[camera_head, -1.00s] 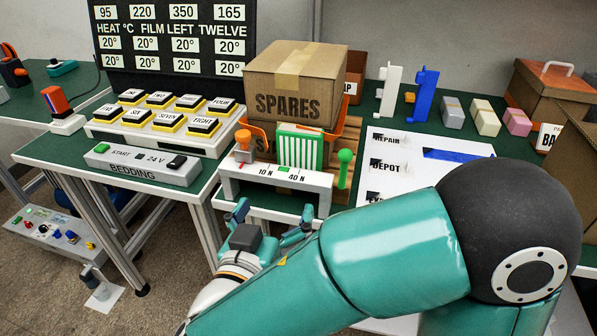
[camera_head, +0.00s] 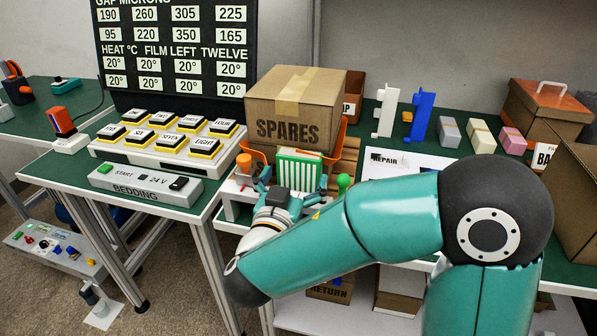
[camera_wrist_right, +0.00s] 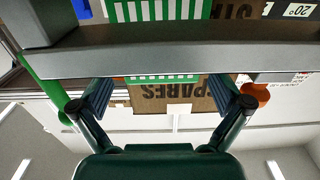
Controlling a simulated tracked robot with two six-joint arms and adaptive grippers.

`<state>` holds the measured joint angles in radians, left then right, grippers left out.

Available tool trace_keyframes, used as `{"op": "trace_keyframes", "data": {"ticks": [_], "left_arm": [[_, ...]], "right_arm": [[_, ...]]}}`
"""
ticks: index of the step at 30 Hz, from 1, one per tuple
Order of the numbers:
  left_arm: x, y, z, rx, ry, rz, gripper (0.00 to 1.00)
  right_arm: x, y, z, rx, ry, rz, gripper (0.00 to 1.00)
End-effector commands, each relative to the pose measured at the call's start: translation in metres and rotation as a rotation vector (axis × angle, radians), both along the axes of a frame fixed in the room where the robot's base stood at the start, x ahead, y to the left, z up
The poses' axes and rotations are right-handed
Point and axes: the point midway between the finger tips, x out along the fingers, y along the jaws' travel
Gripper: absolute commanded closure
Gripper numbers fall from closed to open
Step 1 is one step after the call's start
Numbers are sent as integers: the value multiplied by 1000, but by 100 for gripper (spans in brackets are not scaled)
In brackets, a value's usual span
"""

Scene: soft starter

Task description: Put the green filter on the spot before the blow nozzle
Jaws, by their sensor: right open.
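The green filter (camera_head: 299,171), a green frame with white stripes, stands upright in the white fixture in front of the SPARES box. In the upside-down right wrist view its green and white stripes (camera_wrist_right: 160,10) show beyond a grey bar. My right gripper (camera_head: 280,188) is just in front of the filter, fingers spread. In the wrist view the fingers of my right gripper (camera_wrist_right: 160,95) are wide apart with nothing between them. I cannot tell which thing is the blow nozzle, and its spot is not clear. My left gripper is not in view.
The SPARES box (camera_head: 294,115) stands close behind the filter. An orange knob (camera_head: 244,163) and a green knob (camera_head: 344,182) flank it. The button panel (camera_head: 167,139) and BEDDING box (camera_head: 145,184) are to the left. A white REPAIR sheet (camera_head: 400,161) lies to the right.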

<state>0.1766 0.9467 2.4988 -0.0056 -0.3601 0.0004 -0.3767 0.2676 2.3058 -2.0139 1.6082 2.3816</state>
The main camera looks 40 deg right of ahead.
Motion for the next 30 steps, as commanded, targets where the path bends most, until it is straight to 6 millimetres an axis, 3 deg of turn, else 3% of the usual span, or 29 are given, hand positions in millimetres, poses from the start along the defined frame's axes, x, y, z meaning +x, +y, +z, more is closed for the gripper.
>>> {"op": "trace_keyframes", "data": {"ticks": [7, 17, 26, 30], "left_arm": [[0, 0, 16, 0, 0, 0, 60], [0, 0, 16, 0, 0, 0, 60], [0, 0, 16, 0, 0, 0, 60], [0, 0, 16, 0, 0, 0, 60]], "right_arm": [[23, -27, 2, 1, 2, -4, 0], [29, -31, 0, 1, 2, 0, 0], [29, -31, 1, 1, 1, 0, 50], [29, -31, 1, 1, 1, 1, 51]]}}
